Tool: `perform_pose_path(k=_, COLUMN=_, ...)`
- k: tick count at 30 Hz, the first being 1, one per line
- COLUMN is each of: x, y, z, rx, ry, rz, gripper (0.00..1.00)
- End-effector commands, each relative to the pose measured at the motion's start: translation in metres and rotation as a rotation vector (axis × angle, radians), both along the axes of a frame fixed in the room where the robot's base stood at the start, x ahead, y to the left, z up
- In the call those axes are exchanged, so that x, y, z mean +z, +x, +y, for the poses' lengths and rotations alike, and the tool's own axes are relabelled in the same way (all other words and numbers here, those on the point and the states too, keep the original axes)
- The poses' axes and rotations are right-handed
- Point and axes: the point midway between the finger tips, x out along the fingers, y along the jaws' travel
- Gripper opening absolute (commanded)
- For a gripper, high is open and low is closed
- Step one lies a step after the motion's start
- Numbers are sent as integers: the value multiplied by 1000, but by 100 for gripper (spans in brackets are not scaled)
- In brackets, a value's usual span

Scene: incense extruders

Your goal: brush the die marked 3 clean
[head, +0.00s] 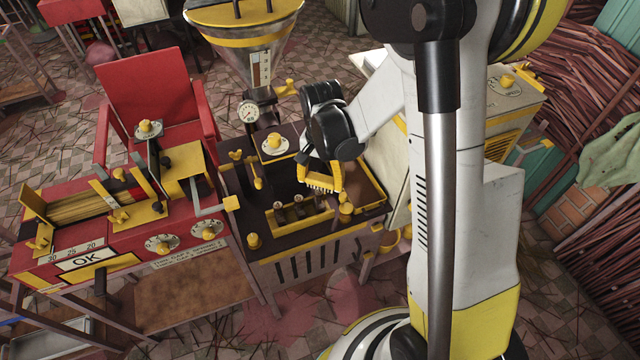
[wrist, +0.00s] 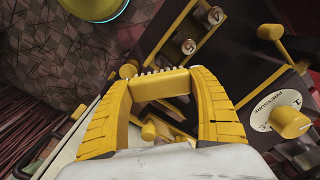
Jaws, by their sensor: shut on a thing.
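My gripper (head: 322,182) is over the dark bench of the extruder in the head view. In the wrist view its yellow fingers (wrist: 163,92) are shut on a yellow brush (wrist: 160,84) with a row of short pale bristles along its far edge. Several small round dies (head: 298,210) sit in a yellow rack (head: 303,227), just below and in front of the brush in the head view. Two marked die faces (wrist: 189,46) show in the wrist view, apart from the brush. I cannot read surely which one is marked 3.
A yellow knob on a pressure dial (wrist: 290,122) is right of my gripper in the wrist view. Yellow knobs (head: 346,210) rise beside the rack.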

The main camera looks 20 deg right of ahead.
Motion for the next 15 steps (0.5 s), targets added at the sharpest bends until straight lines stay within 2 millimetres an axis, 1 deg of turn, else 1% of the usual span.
perform_pose_path(k=1, x=8, y=1, z=-1, rx=0, ry=0, rz=0, gripper=32)
perform_pose_path(k=9, x=32, y=5, z=-5, rx=4, ry=0, rz=0, gripper=32)
perform_pose_path(k=15, x=43, y=7, z=-7, rx=5, ry=0, rz=0, gripper=32)
